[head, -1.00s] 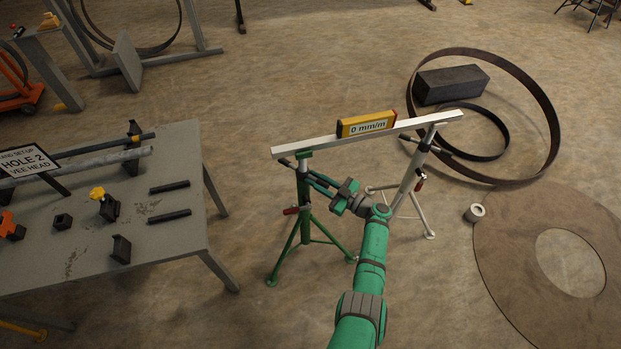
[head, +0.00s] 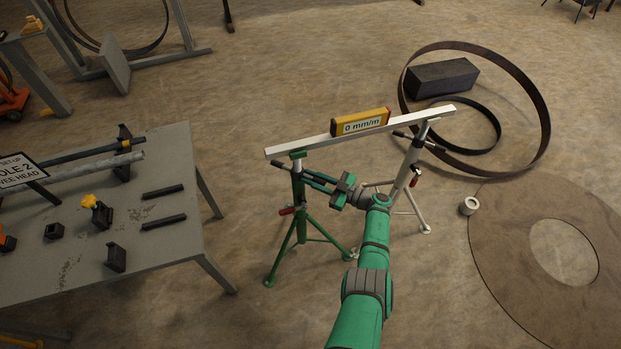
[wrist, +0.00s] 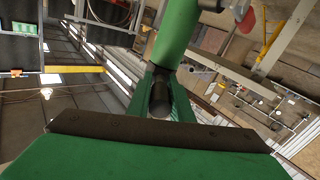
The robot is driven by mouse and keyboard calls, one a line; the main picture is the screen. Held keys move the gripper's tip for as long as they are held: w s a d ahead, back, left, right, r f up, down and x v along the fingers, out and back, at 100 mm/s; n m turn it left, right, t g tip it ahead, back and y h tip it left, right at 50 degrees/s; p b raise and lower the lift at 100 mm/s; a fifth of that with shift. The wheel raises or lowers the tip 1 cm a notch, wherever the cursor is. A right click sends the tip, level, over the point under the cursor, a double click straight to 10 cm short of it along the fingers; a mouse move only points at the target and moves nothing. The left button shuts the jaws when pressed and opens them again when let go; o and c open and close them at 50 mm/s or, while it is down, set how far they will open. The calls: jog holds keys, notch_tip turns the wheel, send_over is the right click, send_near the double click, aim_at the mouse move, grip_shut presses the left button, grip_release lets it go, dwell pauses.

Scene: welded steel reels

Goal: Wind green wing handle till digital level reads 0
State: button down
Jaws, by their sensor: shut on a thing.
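The green stand (head: 301,222) stands on the floor. The dark end of its wing handle (head: 275,162) sticks out left below the stand's head. My gripper (head: 305,175) reaches the stand from the right, just below its head. In the wrist view its fingers are shut on a dark round bar (wrist: 160,99) beside the green post, apparently the wing handle; its grip is partly hidden. The yellow digital level (head: 361,122) lies on the pale beam (head: 300,145) and reads 0 mm/m. The beam rests on the green stand and the white stand (head: 405,172).
Steel rings (head: 545,120), a dark block (head: 443,77), a small pale ring (head: 469,206) and a flat plate with a hole (head: 500,260) lie at right. Floor behind the beam is clear.

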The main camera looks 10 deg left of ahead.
jog(key=c, duration=1.6)
grip_release()
jog(key=shift+w+a+r, duration=0.1)
jog(key=shift+a+r, duration=0.05)
jog(key=shift+a, duration=0.05)
jog(key=shift+d, duration=0.1)
jog(key=shift+d, duration=0.1)
jog(key=v, duration=1)
jog(key=shift+d, duration=0.3)
jog(key=shift+d, duration=0.1)
